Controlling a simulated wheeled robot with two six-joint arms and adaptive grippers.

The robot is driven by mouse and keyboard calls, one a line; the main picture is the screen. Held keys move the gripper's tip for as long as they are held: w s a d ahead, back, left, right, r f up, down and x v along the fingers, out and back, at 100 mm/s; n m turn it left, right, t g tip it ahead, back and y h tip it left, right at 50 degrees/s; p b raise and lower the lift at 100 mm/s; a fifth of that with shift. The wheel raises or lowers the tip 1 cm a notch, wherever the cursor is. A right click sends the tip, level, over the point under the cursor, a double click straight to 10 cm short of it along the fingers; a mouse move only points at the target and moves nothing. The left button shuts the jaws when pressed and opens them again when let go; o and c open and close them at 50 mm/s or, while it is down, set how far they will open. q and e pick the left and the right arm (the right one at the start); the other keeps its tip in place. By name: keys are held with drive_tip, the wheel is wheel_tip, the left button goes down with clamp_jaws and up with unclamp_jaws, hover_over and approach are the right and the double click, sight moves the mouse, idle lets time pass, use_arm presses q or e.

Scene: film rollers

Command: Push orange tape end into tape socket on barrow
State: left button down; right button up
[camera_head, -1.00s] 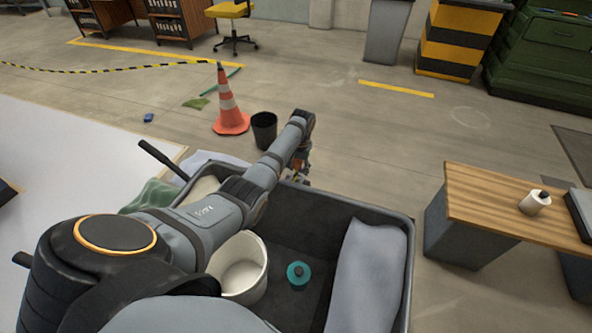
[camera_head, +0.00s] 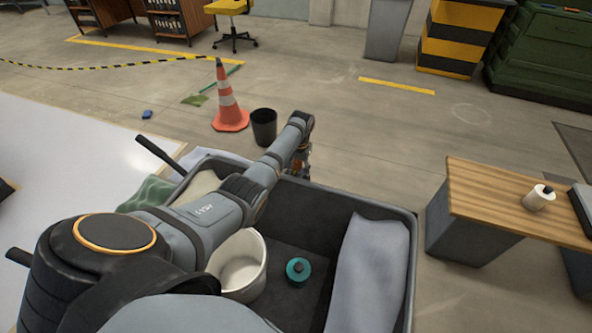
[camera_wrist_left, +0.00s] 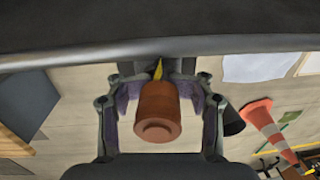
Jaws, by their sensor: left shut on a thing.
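My left gripper (camera_wrist_left: 160,95) is shut on the orange tape end (camera_wrist_left: 158,112), a stubby orange-brown cylinder between its fingers in the left wrist view. A short yellow strip (camera_wrist_left: 158,68) shows just beyond it, against a dark part at the barrow's rim. I cannot tell whether that part is the tape socket, or whether the tape end touches it. In the head view the left gripper (camera_head: 301,165) hangs at the far outer edge of the dark grey barrow (camera_head: 350,197), mostly hidden by my arm. My right gripper is not in view.
The barrow holds a white bucket (camera_head: 238,270), a teal round thing (camera_head: 298,271) and a grey sack (camera_head: 370,275). A black bin (camera_head: 264,128) and traffic cone (camera_head: 228,105) stand beyond it. A wooden bench (camera_head: 510,205) is at right; floor between is clear.

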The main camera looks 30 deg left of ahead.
use_arm(q)
drive_tip(key=shift+s+r+h+p, duration=0.1)
drive_tip(key=shift+h+p, duration=0.35)
drive_tip(key=shift+h, duration=0.05)
drive_tip(key=shift+h, duration=0.3)
drive_tip(key=shift+p, duration=0.35)
idle(0.5)
